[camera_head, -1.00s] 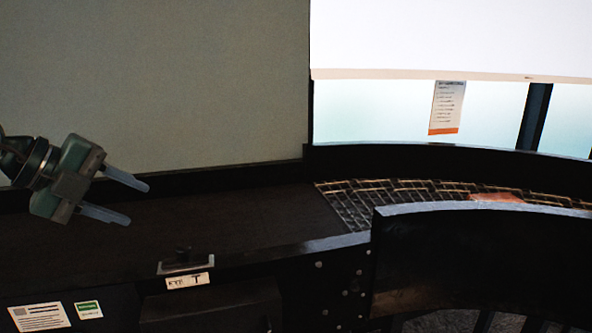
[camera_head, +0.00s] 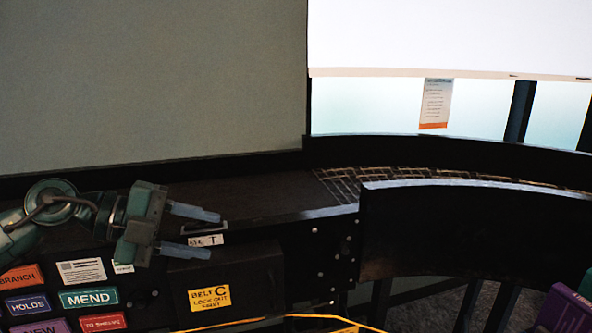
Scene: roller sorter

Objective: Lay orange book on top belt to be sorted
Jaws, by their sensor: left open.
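The top belt (camera_head: 268,193) is a dark flat strip running along the wall. It leads right into a curved section of metal mesh or rollers (camera_head: 345,184). No orange book shows in the view now. My left gripper (camera_head: 211,234) is open, with nothing between its two pale fingers. It is in front of the belt's front edge, near the small "T" label (camera_head: 206,241). My right gripper is not in view.
A dark curved guard wall (camera_head: 450,235) hides part of the curved section. A yellow "Belt C" lock-out sign (camera_head: 209,298) is on the front panel. Coloured signs, including "MEND" (camera_head: 89,298), are at lower left. A purple object (camera_head: 565,310) is at lower right. The visible belt is bare.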

